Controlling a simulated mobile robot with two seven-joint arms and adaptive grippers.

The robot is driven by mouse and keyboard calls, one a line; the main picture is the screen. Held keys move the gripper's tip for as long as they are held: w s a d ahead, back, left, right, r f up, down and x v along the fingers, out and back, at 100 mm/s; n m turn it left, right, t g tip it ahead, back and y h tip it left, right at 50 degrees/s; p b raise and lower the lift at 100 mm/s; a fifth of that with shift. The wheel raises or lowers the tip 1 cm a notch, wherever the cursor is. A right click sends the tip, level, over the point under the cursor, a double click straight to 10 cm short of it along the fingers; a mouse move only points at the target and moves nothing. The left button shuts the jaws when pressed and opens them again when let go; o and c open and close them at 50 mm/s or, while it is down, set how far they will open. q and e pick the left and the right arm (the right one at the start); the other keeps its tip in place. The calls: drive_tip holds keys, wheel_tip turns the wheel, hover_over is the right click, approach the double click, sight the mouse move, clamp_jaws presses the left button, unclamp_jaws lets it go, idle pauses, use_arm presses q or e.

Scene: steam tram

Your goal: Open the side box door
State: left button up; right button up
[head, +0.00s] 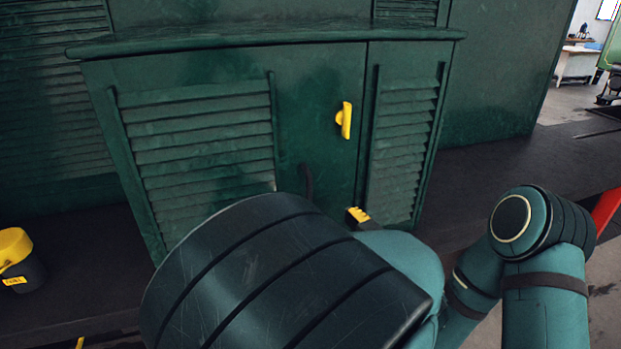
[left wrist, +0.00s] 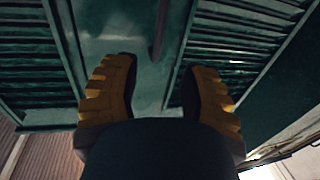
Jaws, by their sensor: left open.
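The dark green side box (head: 215,70) stands against a green wall. Its louvred door looks shut in the head view. A yellow handle (head: 345,120) sits upright on the door's plain strip, near the seam with the right louvred panel (head: 405,130). My left gripper shows only a yellow-and-black finger (head: 358,214) below the handle; my arm hides the rest. In the left wrist view the left gripper (left wrist: 158,90) is open, its two yellow fingers apart with nothing between them, facing green louvred panels. The yellow handle is not visible there. My right gripper is not in view.
A yellow-topped dark container (head: 22,262) stands on the dark floor at the left. A dark curved shape (head: 307,182) shows on the door; I cannot tell what it is. Floor right of the box looks clear, with a red object (head: 606,207) at the right edge.

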sight(311, 195)
use_arm(q)
drive_tip(key=b+x, duration=0.1)
drive_tip(key=x, duration=1)
drive_tip(key=shift+w, duration=0.15)
clamp_jaws()
